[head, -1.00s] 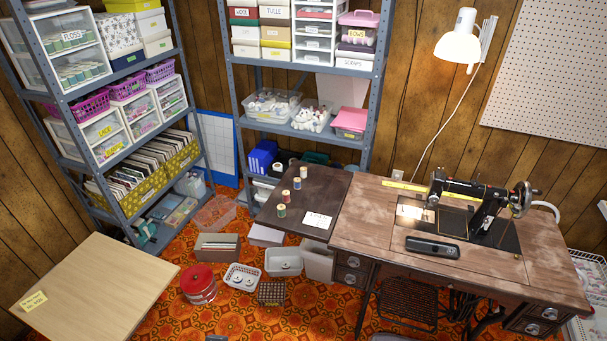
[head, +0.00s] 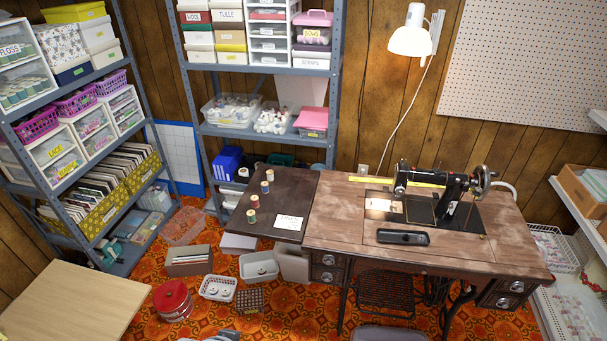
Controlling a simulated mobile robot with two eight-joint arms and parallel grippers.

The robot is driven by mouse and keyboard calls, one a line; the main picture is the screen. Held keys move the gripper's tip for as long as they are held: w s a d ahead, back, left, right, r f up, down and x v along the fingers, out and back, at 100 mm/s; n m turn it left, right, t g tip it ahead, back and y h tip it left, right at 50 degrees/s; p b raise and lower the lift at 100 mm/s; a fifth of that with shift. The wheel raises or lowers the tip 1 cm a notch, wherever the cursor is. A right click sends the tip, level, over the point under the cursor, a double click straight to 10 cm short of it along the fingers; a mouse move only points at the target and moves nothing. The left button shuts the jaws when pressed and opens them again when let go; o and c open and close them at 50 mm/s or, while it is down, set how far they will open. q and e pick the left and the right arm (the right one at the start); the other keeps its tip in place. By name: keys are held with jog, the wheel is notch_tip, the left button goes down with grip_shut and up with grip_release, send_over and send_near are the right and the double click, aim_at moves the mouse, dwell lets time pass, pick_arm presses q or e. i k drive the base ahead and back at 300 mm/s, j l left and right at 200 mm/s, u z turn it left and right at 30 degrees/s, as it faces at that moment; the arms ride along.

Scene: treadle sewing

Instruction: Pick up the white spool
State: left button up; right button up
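Several small thread spools stand upright in a loose row on the dark side leaf of the sewing table (head: 290,187). The palest one, at the far end, looks like the white spool (head: 270,175). Neither of my grippers can be made out, and nothing touches the spools.
A white card (head: 291,222) lies on the leaf near the spools. The black sewing machine (head: 445,190) and a dark flat object (head: 402,237) are on the wooden table. Bins and a red tin (head: 172,300) stand on the floor. A pale table (head: 70,305) is at lower left.

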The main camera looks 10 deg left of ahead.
aim_at(271, 173)
jog(key=i+j+z, duration=0.25)
jog(key=j+z, duration=0.15)
jog(key=i+j+z, duration=0.25)
jog(key=j+z, duration=0.15)
jog(key=i+j, duration=0.1)
jog(key=j, duration=0.3)
jog(key=i+j, duration=0.15)
jog(key=j, duration=0.2)
jog(key=i+j+z, duration=0.1)
jog(key=j, duration=0.3)
jog(key=i+j, duration=0.15)
jog(key=j, duration=0.2)
